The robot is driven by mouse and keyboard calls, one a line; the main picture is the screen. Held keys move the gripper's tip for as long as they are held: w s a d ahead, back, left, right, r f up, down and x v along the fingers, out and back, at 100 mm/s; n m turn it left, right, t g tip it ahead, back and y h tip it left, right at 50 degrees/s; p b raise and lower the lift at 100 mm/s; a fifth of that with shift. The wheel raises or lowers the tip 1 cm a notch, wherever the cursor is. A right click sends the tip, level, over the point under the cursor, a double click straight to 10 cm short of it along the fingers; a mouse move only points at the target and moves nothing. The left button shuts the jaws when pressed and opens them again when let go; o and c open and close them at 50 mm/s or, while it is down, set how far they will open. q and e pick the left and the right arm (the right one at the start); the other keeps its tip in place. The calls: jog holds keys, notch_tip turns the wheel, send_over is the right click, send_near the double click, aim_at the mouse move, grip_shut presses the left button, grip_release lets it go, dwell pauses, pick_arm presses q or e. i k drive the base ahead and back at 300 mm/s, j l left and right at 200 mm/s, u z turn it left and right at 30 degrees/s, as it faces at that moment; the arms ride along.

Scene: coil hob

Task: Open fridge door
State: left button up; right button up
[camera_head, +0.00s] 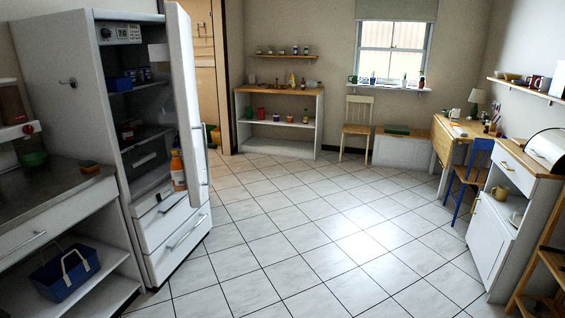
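A tall white fridge (60,45) stands at the left. Its upper door (184,75) is swung open toward the right and seen nearly edge-on. The inside shows dark shelves with a blue container (119,83) and other small items. An orange bottle (178,170) sits low in the door. The lower white drawers (172,232) look shut. Neither of my grippers shows in the head view.
A counter (50,205) with a blue basket (64,274) on its lower shelf stands in front of the fridge at the left. White cabinets (488,240) and a blue chair (468,180) line the right. The tiled floor (310,240) between is clear.

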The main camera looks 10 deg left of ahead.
aim_at(179, 51)
jog(key=i+l+u, duration=0.2)
jog(key=i+u, duration=0.2)
jog(key=i+l+u, duration=0.35)
jog(key=i, duration=0.2)
jog(key=i+l+u, duration=0.4)
jog(key=l, duration=0.15)
